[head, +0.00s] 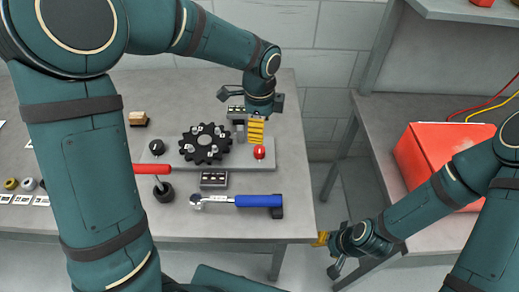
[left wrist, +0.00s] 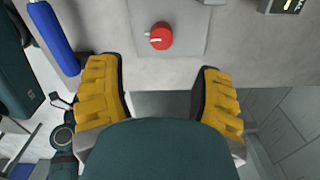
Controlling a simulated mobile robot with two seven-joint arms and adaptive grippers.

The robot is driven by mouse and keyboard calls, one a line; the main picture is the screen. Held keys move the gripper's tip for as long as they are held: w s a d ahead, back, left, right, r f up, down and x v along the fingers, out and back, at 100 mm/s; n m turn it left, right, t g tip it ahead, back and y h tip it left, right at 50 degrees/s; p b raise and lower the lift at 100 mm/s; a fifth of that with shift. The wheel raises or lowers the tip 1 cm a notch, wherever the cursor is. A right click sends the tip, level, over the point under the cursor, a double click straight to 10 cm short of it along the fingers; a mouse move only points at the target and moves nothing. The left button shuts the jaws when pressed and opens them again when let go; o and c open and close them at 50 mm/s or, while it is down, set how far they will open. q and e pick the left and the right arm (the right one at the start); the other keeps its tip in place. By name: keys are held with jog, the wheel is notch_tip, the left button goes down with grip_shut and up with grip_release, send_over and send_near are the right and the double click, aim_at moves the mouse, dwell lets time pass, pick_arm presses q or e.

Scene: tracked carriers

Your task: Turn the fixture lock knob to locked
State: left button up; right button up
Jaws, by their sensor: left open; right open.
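The fixture lock knob (head: 259,152) is small and red and sits at the right end of a grey fixture plate (head: 180,156). In the left wrist view the knob (left wrist: 161,37) shows a pale pointer mark aimed left. My left gripper (head: 256,141) is open and hangs just behind the knob in the head view. In the left wrist view its yellow fingers (left wrist: 160,70) are spread wide, with the knob ahead of the gap and apart from both. My right gripper (head: 322,239) is open and empty beyond the table's right edge, only partly visible.
A black sprocket (head: 206,144) and a black knob (head: 157,147) are on the plate. A blue-handled wrench (head: 240,201) and a small labelled block (head: 214,180) lie in front. A red-handled tool (head: 152,169) lies left. A red box (head: 425,160) stands on the right bench.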

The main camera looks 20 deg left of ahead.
aim_at(259, 149)
pick_arm(q)
notch_tip(259, 149, down, 10)
jog(key=shift+w+f+b, duration=0.1)
jog(key=shift+b, duration=1)
grip_shut()
